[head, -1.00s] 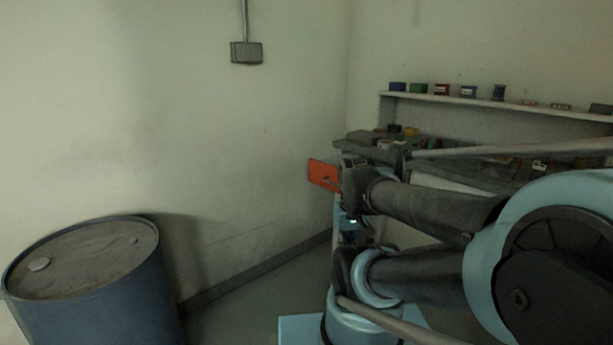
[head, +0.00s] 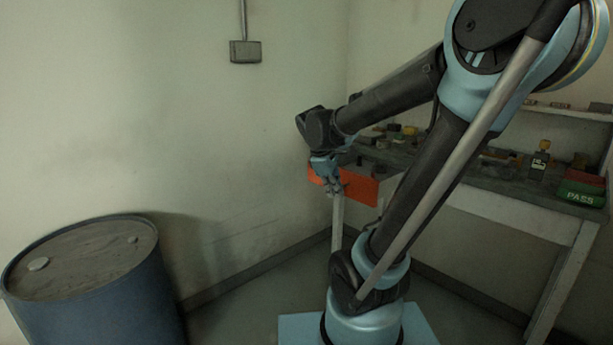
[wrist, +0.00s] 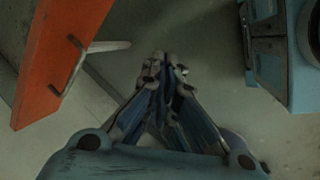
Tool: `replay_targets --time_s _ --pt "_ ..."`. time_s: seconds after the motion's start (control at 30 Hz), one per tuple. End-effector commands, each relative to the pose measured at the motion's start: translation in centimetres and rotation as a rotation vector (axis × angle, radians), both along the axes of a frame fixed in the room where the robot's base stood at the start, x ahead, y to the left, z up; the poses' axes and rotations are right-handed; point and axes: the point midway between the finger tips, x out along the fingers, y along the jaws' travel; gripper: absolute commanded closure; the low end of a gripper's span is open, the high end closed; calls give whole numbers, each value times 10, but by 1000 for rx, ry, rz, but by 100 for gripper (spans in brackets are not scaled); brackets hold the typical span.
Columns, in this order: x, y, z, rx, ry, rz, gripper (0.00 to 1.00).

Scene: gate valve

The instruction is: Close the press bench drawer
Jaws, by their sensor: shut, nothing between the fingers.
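The press bench drawer shows its orange front (head: 360,189) below the left part of the bench top (head: 487,184) in the head view. My arm partly covers it, and how far it stands out is hard to tell. In the wrist view the orange front (wrist: 60,45) fills the upper left, with a thin metal bar handle (wrist: 72,66) on its face. My gripper (head: 336,190) is in front of the drawer front in the head view. In the wrist view its fingers (wrist: 165,68) are together and empty, to the right of the handle and apart from it.
The grey bench carries several small items, including a green and red box marked PASS (head: 583,190) at the right. A pale bench leg (head: 338,222) stands below the drawer. A blue drum (head: 95,290) stands at the left. Open floor lies between drum and bench.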

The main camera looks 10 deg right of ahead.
Motion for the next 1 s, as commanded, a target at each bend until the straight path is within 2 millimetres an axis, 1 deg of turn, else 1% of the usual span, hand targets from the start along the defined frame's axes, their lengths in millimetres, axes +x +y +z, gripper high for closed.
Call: replay_targets --time_s 0.03,0.17,0.3,0.37,0.5,0.6,0.7,0.8,0.9,1.0 --pt "16 7 5 -37 14 67 100" --pt "53 23 16 -138 55 238 100" --pt "92 45 24 -252 103 416 100" --pt "108 56 26 -301 126 491 100" --pt "144 86 29 -416 179 660 100" --pt "166 106 30 -494 218 763 100" --pt "183 125 29 -557 251 847 100" --pt "195 138 29 -604 277 906 100" --pt "202 146 28 -633 293 939 100" --pt "205 148 26 -645 300 954 100"
